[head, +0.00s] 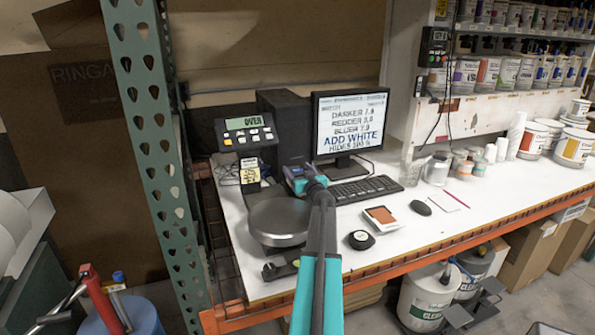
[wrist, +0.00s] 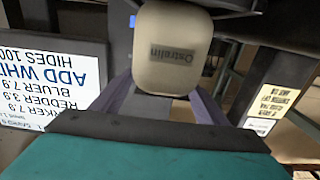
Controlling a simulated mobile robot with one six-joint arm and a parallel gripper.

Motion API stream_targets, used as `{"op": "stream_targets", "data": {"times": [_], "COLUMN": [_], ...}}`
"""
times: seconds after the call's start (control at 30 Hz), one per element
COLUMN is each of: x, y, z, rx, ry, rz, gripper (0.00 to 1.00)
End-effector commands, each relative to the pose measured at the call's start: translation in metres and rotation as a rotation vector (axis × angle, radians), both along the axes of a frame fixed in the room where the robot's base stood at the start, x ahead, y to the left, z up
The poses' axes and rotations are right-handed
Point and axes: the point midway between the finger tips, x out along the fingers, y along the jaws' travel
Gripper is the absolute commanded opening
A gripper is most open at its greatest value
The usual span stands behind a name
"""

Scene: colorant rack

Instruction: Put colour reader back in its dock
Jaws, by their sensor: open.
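A rounded beige device marked "Ostralin" (wrist: 172,55), which appears to be the colour reader, shows in the wrist view. It lies between or just beyond the two purple-grey fingers of my gripper (wrist: 165,108). The fingers are apart; I cannot tell whether they touch it. In the head view my gripper (head: 300,177) is over the bench in front of the black computer tower, left of the keyboard. The device is not clearly visible there, hidden by my gripper and arm. I cannot identify the dock for certain.
A round scale (head: 279,221) stands left of my arm, below a display reading "OVER" (head: 247,131). The monitor (head: 349,121) and keyboard (head: 364,190) are to the right. A colour card (head: 382,216), black puck (head: 361,240) and mouse (head: 420,208) lie in front. A green post (head: 160,150) borders the left.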

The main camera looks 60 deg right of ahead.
Motion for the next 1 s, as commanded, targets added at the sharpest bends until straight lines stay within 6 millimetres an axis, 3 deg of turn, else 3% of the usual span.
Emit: {"op": "stream_targets", "data": {"times": [0.03, 0.67, 1.0], "x": [-0.002, -0.001, -0.02], "y": [0.003, 0.002, 0.017], "z": [-0.014, 0.003, 0.002], "rx": [0.012, 0.01, 0.007], "ry": [0.006, 0.005, 0.003], "rz": [-0.001, 0.0, 0.0], "gripper": [0.67, 0.67, 0.67]}}
